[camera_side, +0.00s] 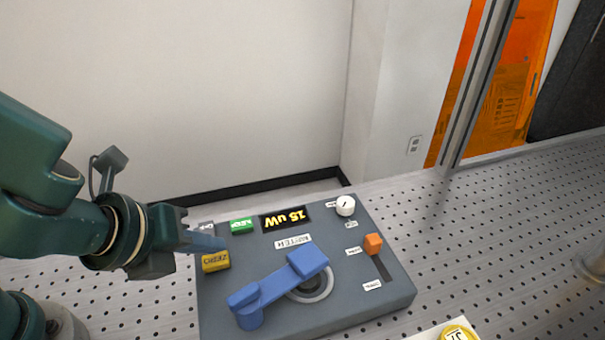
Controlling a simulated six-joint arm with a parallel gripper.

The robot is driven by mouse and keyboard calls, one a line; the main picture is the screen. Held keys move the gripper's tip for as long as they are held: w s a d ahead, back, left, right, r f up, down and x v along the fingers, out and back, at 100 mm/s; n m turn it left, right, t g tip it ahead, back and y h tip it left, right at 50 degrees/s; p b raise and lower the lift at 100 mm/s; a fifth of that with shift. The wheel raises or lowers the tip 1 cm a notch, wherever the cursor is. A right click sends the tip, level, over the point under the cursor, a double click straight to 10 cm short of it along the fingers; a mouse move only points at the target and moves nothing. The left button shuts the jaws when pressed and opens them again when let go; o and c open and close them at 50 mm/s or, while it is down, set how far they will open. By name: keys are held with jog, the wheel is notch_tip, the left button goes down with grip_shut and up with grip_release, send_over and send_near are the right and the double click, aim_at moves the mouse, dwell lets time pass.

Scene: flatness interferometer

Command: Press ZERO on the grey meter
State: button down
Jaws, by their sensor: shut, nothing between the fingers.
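The grey meter (350,318) lies on the perforated table, its lettering upside down in this view. Its yellow button (216,262), with dark lettering that looks like ZERO, is near the left edge of the top face. My gripper (218,243) comes in from the left, shut and empty. Its blue-grey fingertips overlap the area just behind the yellow button in the picture. I cannot tell whether they touch the meter or how high they are above it.
The meter also carries a green button (241,226), a display reading 15 uW (285,219), a white knob (346,205), an orange slider (373,244) and a blue lever (280,284). A yellow round item (458,333) is at the bottom right. The perforated table (490,235) is mostly clear to the right.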

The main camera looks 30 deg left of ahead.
aim_at(213, 264)
jog(key=shift+f, duration=0.1)
jog(key=shift+f, duration=0.35)
jog(key=shift+f, duration=0.45)
dwell(0.7)
jog(key=shift+r, duration=0.9)
jog(key=shift+r, duration=2.55)
